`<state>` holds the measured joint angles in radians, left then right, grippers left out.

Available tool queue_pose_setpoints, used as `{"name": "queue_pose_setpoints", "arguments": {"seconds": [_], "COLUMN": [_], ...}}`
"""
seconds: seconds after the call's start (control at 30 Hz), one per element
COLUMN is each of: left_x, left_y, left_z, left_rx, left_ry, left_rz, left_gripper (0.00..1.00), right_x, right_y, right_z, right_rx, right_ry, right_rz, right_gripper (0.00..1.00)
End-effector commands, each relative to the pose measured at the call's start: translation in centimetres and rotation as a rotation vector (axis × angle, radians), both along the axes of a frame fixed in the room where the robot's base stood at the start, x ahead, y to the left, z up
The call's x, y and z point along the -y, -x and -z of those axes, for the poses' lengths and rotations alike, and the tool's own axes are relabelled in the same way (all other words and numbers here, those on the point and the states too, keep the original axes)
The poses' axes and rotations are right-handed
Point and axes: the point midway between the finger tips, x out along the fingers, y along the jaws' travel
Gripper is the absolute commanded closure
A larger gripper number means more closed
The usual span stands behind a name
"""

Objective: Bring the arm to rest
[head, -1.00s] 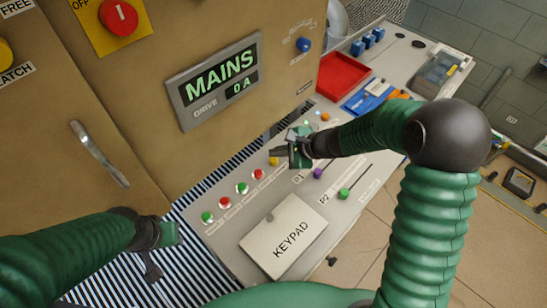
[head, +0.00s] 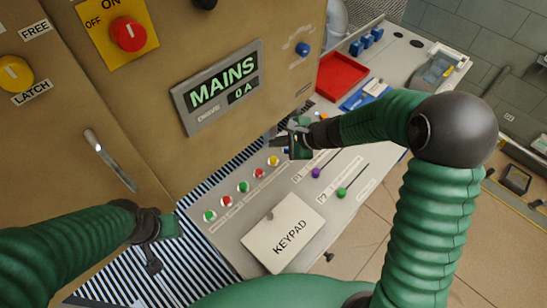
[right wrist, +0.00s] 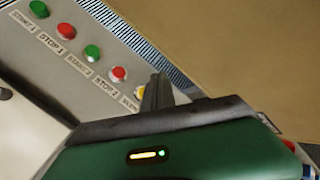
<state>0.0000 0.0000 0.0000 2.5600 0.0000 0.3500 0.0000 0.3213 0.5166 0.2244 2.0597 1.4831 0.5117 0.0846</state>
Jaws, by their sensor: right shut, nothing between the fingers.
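My right arm reaches in from the right in the head view. Its gripper (head: 279,136) is shut and empty, just above the far end of the row of buttons on the console. In the right wrist view the shut fingers (right wrist: 157,92) stand beside the yellow button (right wrist: 139,92) and partly cover it. I cannot tell whether they touch the panel. My left gripper (head: 153,255) hangs at the lower left, over the striped floor; its fingers are too small and dark to read.
The console carries red and green buttons (head: 243,187), a keypad cover (head: 284,233), purple (head: 316,173) and green (head: 341,193) slider knobs, and a red tray (head: 343,77). The brown cabinet (head: 150,170) with its MAINS display (head: 224,86) stands behind. Open floor lies at the right.

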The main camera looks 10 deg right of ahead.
Motion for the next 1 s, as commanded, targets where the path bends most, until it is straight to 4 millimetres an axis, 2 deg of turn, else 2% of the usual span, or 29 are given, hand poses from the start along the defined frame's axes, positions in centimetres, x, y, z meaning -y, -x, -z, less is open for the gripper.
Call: {"name": "queue_pose_setpoints", "arguments": {"seconds": [0.37,0.47,0.57,0.63,0.7,0.8,0.9,1.0], "left_x": [0.0,0.0,0.0,0.0,0.0,0.0,0.0,0.0], "left_y": [0.0,0.0,0.0,0.0,0.0,0.0,0.0,0.0], "left_z": [0.0,0.0,0.0,0.0,0.0,0.0,0.0,0.0], "left_rx": [0.0,0.0,0.0,0.0,0.0,0.0,0.0,0.0], "left_ry": [0.0,0.0,0.0,0.0,0.0,0.0,0.0,0.0], "left_rz": [0.0,0.0,0.0,0.0,0.0,0.0,0.0,0.0], "left_gripper": [0.64,0.64,0.64,0.64,0.64,0.64,0.64,0.64], "right_x": [0.0,-0.2,-0.3,0.0,1.0,3.1,5.2,6.6], "right_y": [0.0,0.9,4.2,7.6,11.1,15.4,18.4,20.0], "right_z": [0.0,0.1,0.6,1.0,1.4,1.5,1.3,1.1], "right_rx": [0.001,0.002,0.008,0.021,0.038,0.074,0.115,0.15], "right_ry": [0.001,0.038,0.172,0.317,0.475,0.689,0.866,0.981], "right_rz": [-0.001,-0.045,-0.201,-0.375,-0.57,-0.846,-1.09,-1.261], "right_gripper": [1.0,1.0,1.0,1.0,1.0,1.0,1.0,1.0]}}
